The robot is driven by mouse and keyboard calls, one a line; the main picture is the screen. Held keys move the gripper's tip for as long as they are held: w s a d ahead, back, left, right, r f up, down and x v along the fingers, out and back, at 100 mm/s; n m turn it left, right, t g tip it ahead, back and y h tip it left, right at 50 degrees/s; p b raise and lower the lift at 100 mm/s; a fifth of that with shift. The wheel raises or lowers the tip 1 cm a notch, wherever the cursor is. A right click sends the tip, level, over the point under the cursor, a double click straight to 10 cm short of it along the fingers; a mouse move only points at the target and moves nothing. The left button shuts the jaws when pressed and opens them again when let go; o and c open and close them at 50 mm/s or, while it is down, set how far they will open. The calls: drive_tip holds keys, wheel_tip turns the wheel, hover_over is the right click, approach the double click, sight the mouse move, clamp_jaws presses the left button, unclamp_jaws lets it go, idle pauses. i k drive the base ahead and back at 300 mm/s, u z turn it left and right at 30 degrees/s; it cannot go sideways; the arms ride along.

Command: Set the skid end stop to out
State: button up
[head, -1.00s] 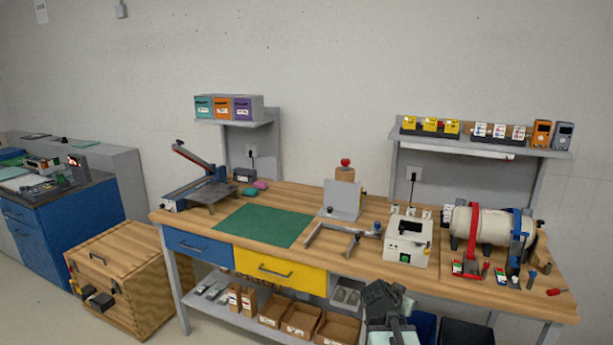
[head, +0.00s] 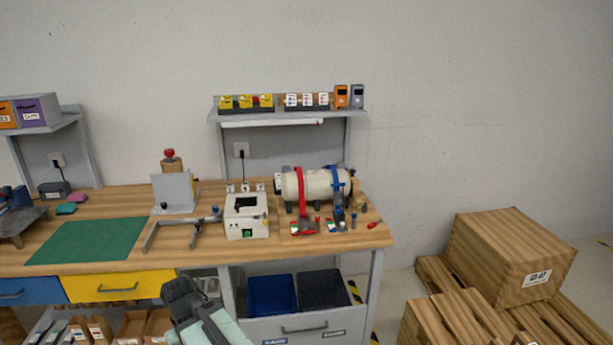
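I cannot make out a part that is plainly the skid end stop. A cream tank (head: 316,186) lies on the right of the bench, with a red strap (head: 299,187) and a blue strap (head: 336,186) around it. Small red and blue parts sit at its front foot, too small to read. A large wooden crate (head: 505,248) stands on slatted wooden skids (head: 455,318) on the floor at the right. My gripper (head: 180,287) is low in front of the bench, apart from all of these. Its fingers are too unclear to tell open from shut.
The wooden bench (head: 210,240) holds a green mat (head: 88,240), a grey plate stand (head: 174,192) and a cream box (head: 246,217). Blue and black bins (head: 272,293) stand below. Floor shows between the bench and the skids.

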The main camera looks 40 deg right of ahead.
sight(354, 189)
drive_tip(key=z, duration=1.65)
drive_tip(key=k, duration=0.5)
drive_tip(key=u, duration=0.3)
drive_tip(key=i, duration=0.95)
drive_tip(key=z, duration=0.05)
